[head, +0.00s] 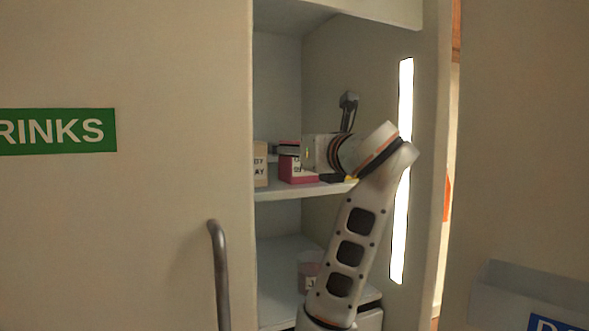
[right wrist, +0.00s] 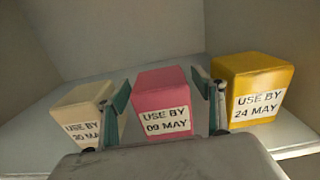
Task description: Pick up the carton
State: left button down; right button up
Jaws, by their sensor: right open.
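Three cartons stand in a row on the cabinet shelf. A pink carton (right wrist: 163,92) labelled USE BY 09 MAY is in the middle and shows in the head view (head: 297,172). A cream carton (right wrist: 85,112) is on its left; its label ends in MAY, the day hard to read. A yellow carton (right wrist: 252,85) labelled USE BY 24 MAY is on its right. My right gripper (right wrist: 165,104) is open, with one finger on each side of the pink carton. Whether the fingers touch it I cannot tell. My left gripper is not in view.
The shelf (head: 300,189) sits between cabinet walls, with a lower shelf holding a pale pinkish container (head: 309,268). A panel with a green sign (head: 60,131) and a grey handle (head: 218,270) stands left. A light strip (head: 403,170) is at right.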

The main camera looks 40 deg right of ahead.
jog(key=shift+r, duration=0.15)
jog(key=c, duration=1.4)
